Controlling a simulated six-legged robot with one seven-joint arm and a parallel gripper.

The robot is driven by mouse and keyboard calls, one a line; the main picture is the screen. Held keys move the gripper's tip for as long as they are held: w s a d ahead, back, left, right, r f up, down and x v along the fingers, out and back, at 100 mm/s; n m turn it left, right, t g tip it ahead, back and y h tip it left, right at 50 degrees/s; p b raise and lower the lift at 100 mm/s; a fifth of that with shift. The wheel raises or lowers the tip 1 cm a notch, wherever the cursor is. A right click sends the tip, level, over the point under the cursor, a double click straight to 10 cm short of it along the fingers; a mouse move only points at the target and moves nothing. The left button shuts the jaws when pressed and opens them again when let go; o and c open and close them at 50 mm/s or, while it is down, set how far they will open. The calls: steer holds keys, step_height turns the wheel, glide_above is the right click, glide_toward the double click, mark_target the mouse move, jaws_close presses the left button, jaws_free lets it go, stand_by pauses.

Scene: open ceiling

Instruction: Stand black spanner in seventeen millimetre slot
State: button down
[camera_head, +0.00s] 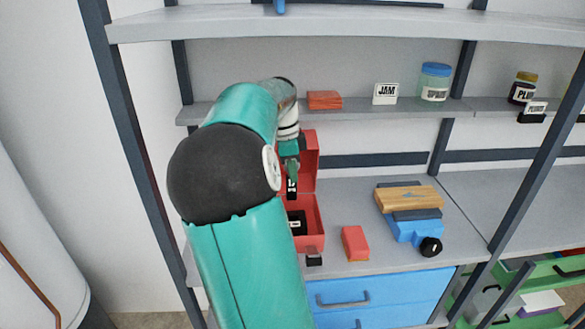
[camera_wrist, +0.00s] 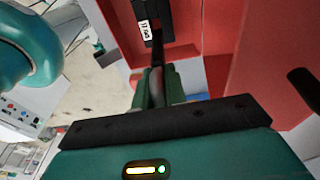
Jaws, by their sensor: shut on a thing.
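My gripper (camera_head: 290,163) is over the open red toolbox (camera_head: 312,238). It is shut on the black spanner (camera_head: 291,188), which hangs down below the fingers. In the wrist view my gripper (camera_wrist: 158,88) points at the box interior, and the dark spanner shows between and beyond the fingertips. A black slotted holder (camera_head: 297,222) with a small white label sits inside the box. The label (camera_wrist: 145,29) also shows in the wrist view, but its number is too small to read surely. I cannot tell whether the spanner's lower end touches the holder.
The toolbox's raised red lid (camera_head: 310,155) stands behind my gripper. A red block (camera_head: 355,243) and a blue tool with a wooden piece (camera_head: 410,197) lie to the right on the grey worktop. A shelf (camera_head: 360,108) with jars runs above. Blue drawers (camera_head: 380,293) are below.

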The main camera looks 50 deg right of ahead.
mark_target(293, 200)
steer(key=shift+s+r, duration=0.1)
steer(key=shift+s, duration=0.2)
steer(key=shift+d, duration=0.15)
steer(key=shift+w, duration=0.2)
steer(key=shift+s+f, duration=0.2)
steer(key=shift+f, duration=0.4)
steer(key=shift+w+a+f, duration=0.15)
steer(key=shift+a+f, duration=0.05)
steer(key=shift+f, duration=2.2)
steer(key=shift+f, duration=2.75)
steer(key=c, duration=1.4)
jaws_free()
